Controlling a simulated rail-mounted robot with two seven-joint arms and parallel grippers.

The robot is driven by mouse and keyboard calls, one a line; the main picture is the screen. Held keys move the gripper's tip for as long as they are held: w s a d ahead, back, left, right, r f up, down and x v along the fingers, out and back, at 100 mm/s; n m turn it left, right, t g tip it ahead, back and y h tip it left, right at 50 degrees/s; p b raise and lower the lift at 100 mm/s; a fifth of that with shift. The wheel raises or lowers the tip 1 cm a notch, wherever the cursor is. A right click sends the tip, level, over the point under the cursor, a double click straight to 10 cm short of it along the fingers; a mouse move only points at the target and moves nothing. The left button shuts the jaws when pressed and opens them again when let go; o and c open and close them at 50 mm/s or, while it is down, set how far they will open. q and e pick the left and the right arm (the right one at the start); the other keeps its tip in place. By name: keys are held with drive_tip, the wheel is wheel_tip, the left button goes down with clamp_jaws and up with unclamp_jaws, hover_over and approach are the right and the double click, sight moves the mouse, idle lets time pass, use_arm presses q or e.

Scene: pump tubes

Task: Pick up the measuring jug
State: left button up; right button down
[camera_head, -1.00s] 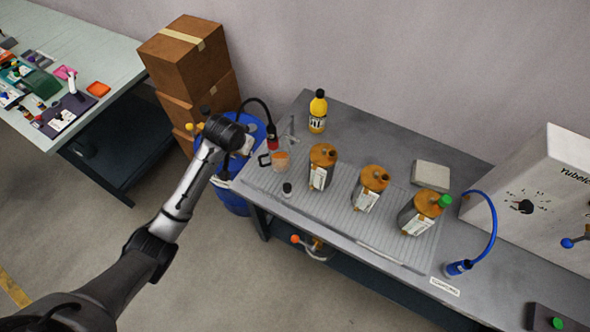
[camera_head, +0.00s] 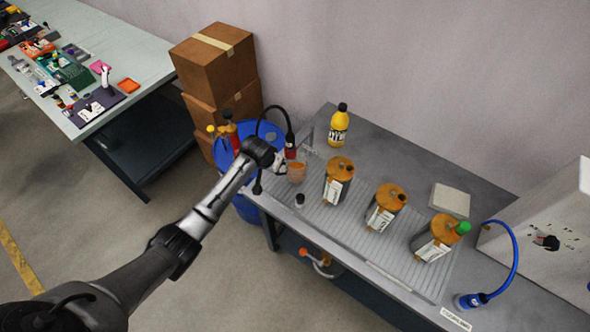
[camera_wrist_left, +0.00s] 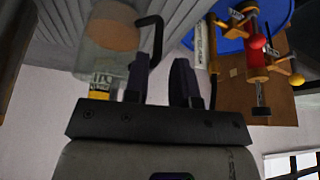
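The measuring jug (camera_head: 297,174) is a clear vessel with orange-brown showing inside, standing at the left end of the grey bench. In the left wrist view the jug (camera_wrist_left: 108,38) is at the upper left, with its black hooked handle (camera_wrist_left: 151,21) on its right side. My left gripper (camera_head: 281,164) is at the jug's left side in the head view, partly covering its handle side. In the wrist view the left gripper (camera_wrist_left: 163,60) is open, and the handle's end appears in line with the gap between the fingers. Contact cannot be told. My right gripper is not in view.
A blue drum (camera_head: 232,134) with a black hose stands left of the bench. A small black-capped bottle (camera_head: 299,201) is in front of the jug. A brown-topped container (camera_head: 338,181) stands right of it, and a yellow bottle (camera_head: 338,127) behind. Cardboard boxes (camera_head: 211,62) are stacked behind the drum.

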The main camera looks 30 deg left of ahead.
use_arm(q)
drive_tip(key=shift+b+x, duration=0.55)
drive_tip(key=shift+x, duration=1.9)
drive_tip(key=shift+d, duration=0.15)
drive_tip(key=shift+c, duration=0.3)
clamp_jaws()
